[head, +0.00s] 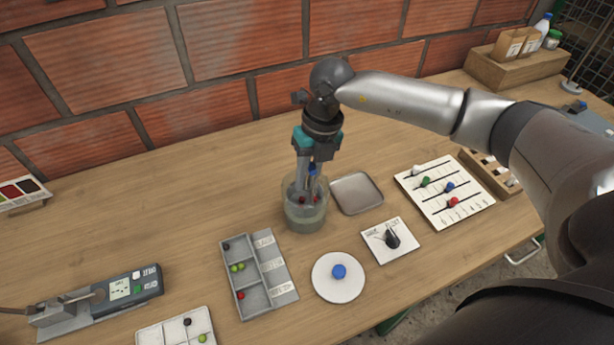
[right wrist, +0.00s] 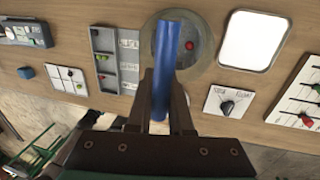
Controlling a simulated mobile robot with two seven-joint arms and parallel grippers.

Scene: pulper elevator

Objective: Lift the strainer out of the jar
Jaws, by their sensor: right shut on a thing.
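The jar (head: 304,216) is a clear, greenish vessel on the wooden table in the head view. My right gripper (head: 308,172) points down into its mouth. In the right wrist view the fingers (right wrist: 165,95) are shut on a blue upright rod (right wrist: 164,60), which looks like the strainer's handle. The jar (right wrist: 200,52) lies beyond the rod there, with a red piece (right wrist: 189,45) inside. The strainer's lower part is mostly hidden by the gripper and the jar wall; I cannot tell how high it sits. My left gripper is not in view.
An empty metal tray (head: 357,193) stands right of the jar. A sorting box (head: 262,311) with small balls, a white disc (head: 328,290) with a blue knob, a dial plate (head: 375,252) and a slider board (head: 437,213) surround the front.

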